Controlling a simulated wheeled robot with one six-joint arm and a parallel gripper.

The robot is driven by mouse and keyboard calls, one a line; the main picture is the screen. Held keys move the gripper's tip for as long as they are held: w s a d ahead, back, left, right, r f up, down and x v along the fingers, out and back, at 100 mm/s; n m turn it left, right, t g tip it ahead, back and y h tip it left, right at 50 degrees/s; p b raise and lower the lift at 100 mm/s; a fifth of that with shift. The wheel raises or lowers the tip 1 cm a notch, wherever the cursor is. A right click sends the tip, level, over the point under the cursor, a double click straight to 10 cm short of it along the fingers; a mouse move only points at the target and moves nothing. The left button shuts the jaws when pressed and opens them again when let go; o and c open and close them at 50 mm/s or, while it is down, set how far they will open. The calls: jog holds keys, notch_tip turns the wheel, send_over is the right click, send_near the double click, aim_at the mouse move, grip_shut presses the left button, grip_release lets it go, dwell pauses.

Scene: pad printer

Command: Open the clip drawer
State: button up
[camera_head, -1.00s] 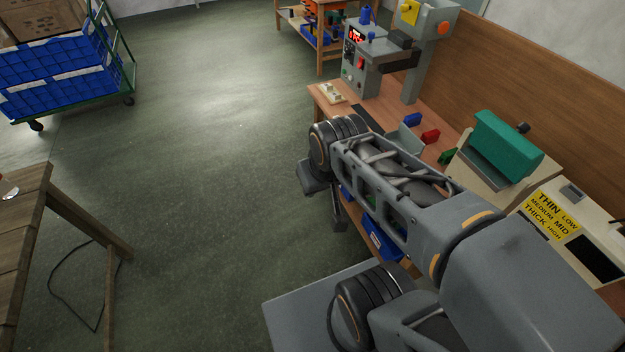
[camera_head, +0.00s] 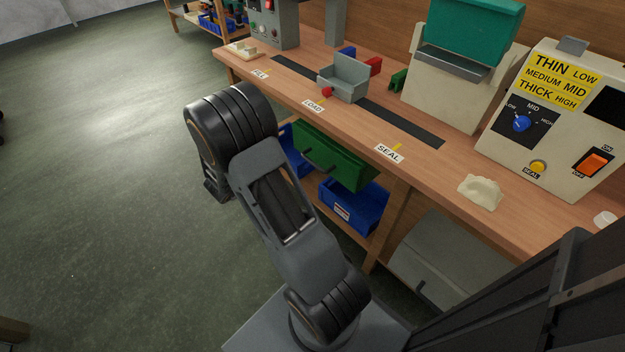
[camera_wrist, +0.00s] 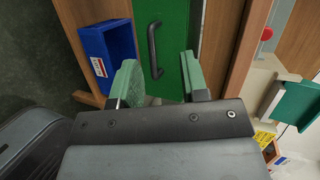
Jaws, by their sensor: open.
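The green drawer (camera_head: 350,168) hangs under the bench top, with a dark bar handle (camera_head: 319,161) on its front. It looks shut. In the wrist view the green front (camera_wrist: 177,28) is straight ahead, and its handle (camera_wrist: 153,50) stands in the space between my two finger lines, beyond the tips. My gripper (camera_wrist: 161,78) is open and empty, with green pads, and appears apart from the handle. In the head view my gripper cannot be made out clearly behind my arm.
Blue bins (camera_head: 354,207) sit below and beside the drawer; one also shows in the wrist view (camera_wrist: 108,54). The wooden bench (camera_head: 290,91) carries a grey tray (camera_head: 347,78), a teal-topped sealer (camera_head: 455,75) and a control box (camera_head: 555,125). The floor at left is clear.

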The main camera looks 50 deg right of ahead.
aim_at(311, 163)
jog(key=s+d+f+m+g+h+b, duration=0.2)
jog(key=s+d+f+m+g, duration=0.15)
jog(key=s+f, duration=0.2)
jog(key=shift+g, duration=0.35)
jog(key=b+x, duration=0.1)
jog(key=x, duration=0.3)
jog(key=b+x, duration=0.1)
jog(key=x, duration=0.3)
jog(key=b+x, duration=0.1)
jog(key=x, duration=0.3)
jog(key=shift+w+f+b, duration=0.1)
jog(key=shift+w+b, duration=0.2)
jog(key=shift+w, duration=0.05)
grip_shut()
